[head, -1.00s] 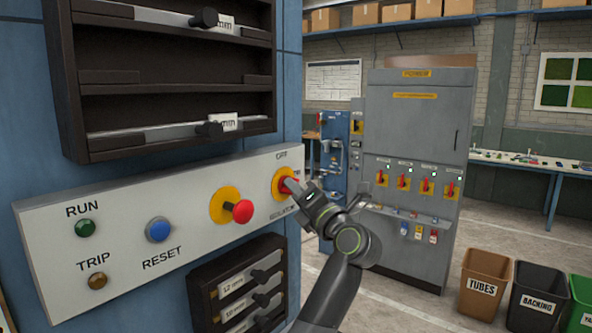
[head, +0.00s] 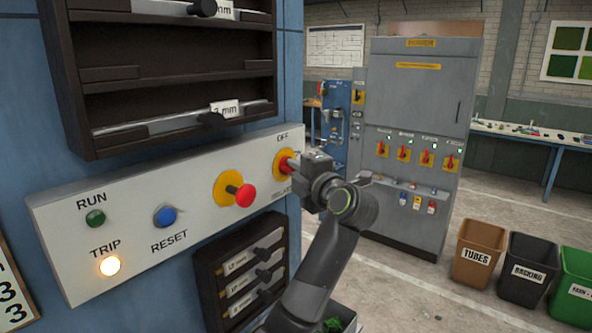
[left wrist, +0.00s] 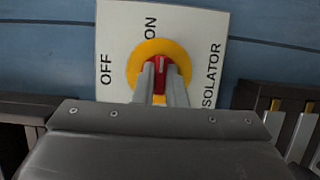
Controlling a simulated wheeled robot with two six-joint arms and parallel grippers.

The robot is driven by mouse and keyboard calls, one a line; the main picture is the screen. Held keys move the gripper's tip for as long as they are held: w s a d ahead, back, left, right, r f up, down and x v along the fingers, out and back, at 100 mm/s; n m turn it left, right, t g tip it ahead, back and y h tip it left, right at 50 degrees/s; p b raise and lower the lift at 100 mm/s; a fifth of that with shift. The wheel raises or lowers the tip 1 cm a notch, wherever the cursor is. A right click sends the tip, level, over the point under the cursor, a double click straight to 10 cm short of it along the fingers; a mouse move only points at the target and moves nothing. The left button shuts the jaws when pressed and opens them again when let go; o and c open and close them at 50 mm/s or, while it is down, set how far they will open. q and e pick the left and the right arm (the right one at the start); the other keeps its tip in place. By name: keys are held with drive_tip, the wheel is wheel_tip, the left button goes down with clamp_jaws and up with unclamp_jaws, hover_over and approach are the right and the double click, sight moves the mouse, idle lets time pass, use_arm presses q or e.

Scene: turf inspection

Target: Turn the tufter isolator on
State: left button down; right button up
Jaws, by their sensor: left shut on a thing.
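The tufter isolator (head: 281,160) is a red handle on a yellow round plate at the right end of the pale control panel (head: 150,262). OFF is printed above it and ISOLATOR below. My left gripper (head: 297,165) is shut on the red handle and partly hides it. In the left wrist view the red isolator handle (left wrist: 159,63) sits between the two grey fingers (left wrist: 161,82). There the handle's pale mark points up, towards the word ON, with OFF at the left. The amber TRIP lamp (head: 109,265) is lit. My right gripper is out of view.
The panel also has a green RUN lamp (head: 95,218), unlit, a blue RESET button (head: 165,216) and a red mushroom button (head: 244,195). Dark racks sit above and below. A grey POWER cabinet (head: 418,105) and several bins (head: 480,255) stand beyond, with clear floor between.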

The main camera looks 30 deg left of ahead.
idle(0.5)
use_arm(q)
drive_tip(key=c, duration=1.5)
unclamp_jaws()
drive_tip(key=shift+d, duration=0.1)
drive_tip(key=b+v, duration=0.8)
drive_tip(key=v, duration=0.9)
drive_tip(key=shift+d, duration=0.15)
